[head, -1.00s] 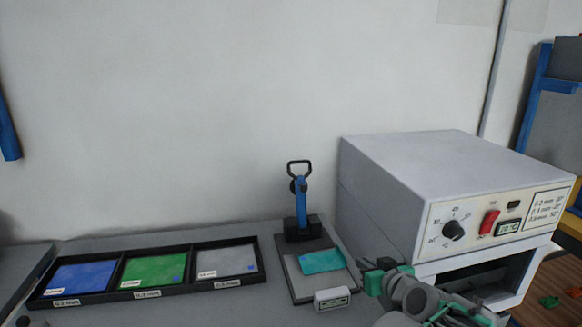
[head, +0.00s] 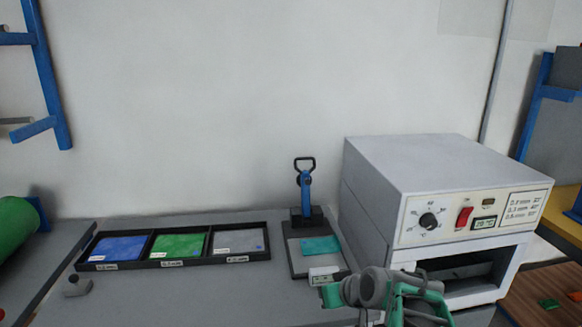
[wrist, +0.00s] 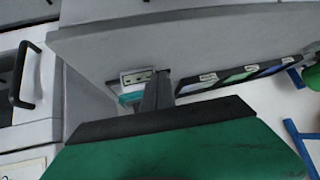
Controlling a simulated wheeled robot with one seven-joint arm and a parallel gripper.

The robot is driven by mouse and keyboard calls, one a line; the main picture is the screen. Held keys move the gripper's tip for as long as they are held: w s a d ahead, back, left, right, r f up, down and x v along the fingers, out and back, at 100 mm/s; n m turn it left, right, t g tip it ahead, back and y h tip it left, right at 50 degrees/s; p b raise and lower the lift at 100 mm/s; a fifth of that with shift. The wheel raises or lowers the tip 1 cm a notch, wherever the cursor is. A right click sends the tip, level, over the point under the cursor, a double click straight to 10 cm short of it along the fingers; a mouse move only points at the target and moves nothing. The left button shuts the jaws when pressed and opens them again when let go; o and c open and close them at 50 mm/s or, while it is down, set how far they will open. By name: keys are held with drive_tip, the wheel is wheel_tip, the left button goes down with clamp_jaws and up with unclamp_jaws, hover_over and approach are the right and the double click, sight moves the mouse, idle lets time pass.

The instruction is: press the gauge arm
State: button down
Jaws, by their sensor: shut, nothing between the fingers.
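The gauge has a blue upright arm with a black loop handle (head: 305,172) on a black block, standing at the back of a dark base plate (head: 301,264). The arm is raised. A teal sheet (head: 320,245) lies on the plate, and a small display (head: 323,274) sits at its front; it also shows in the wrist view (wrist: 136,78). My gripper (head: 330,297) is in front of the gauge plate, close to the display in the picture and well apart from the handle. In the wrist view its dark fingers (wrist: 156,92) are together and empty, and the gauge arm cannot be made out.
A white oven (head: 440,200) with a dial, red switch and open front slot stands right of the gauge. A black three-part tray (head: 170,261) with blue, green and grey sheets lies left. A small grey piece (head: 77,285) sits front left. The bench between is clear.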

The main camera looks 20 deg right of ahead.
drive_tip(key=s+a+f+g+b, duration=0.3)
drive_tip(key=s+a, duration=0.3)
drive_tip(key=a, duration=0.2)
drive_tip(key=s+a+f+n+g+b, duration=0.1)
drive_tip(key=s+a+f+g+b, duration=0.1)
drive_tip(key=s+a+f, duration=0.3)
drive_tip(key=a+f+g, duration=0.1)
drive_tip(key=a, duration=0.3)
drive_tip(key=shift+s+a+f+g+b, duration=0.2)
drive_tip(key=shift+s+g+b, duration=0.2)
